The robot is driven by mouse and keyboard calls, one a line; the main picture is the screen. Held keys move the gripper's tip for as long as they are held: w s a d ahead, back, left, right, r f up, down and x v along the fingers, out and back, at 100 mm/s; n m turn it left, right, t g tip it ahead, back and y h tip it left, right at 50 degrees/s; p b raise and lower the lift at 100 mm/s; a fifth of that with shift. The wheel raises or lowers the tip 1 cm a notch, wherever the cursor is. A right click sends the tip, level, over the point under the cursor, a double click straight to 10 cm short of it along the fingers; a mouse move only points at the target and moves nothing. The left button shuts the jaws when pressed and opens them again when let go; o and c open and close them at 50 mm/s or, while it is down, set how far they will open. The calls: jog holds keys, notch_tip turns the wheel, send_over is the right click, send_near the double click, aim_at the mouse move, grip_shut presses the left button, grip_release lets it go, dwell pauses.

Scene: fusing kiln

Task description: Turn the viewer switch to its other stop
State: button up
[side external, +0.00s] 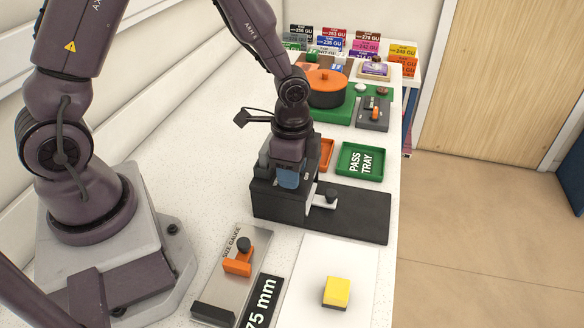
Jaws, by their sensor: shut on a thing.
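The black viewer unit (350,213) stands on the white bench, a tall block at its left and a low flat base reaching right. My gripper (289,182) points down at the tall block, with a blue part showing at its lower end. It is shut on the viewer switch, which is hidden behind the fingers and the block. The switch's angle cannot be told. A small white arm with a black knob (330,196) sticks out to the right of the block, apart from my gripper.
Behind the unit are a green pass tray (362,161), an orange tray (327,153), an orange-lidded pot (326,88) and a grey box with an orange lever (373,112). In front are a size gauge (236,275) and a yellow block (337,292) on a white sheet.

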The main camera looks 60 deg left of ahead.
dwell(0.4)
jog(key=o, duration=0.9)
notch_tip(320, 180, up, 13)
jog(key=s+r+n+t, duration=0.2)
jog(key=s+r+n, duration=0.1)
jog(key=s, duration=0.1)
jog(key=s+a+r+n+t, duration=0.1)
jog(key=s+r+n, duration=0.2)
jog(key=s+r, duration=0.1)
jog(key=s+a+r+n+t, duration=0.1)
jog(key=s+r+n+t, duration=0.1)
jog(key=s+r+n, duration=0.1)
jog(key=shift+s+a+r+t, duration=0.15)
jog(key=shift+s+r, duration=0.1)
jog(key=shift+s, duration=0.3)
jog(key=shift+s+a+r+t, duration=0.15)
jog(key=shift+s+r, duration=0.1)
jog(key=shift+s, duration=0.3)
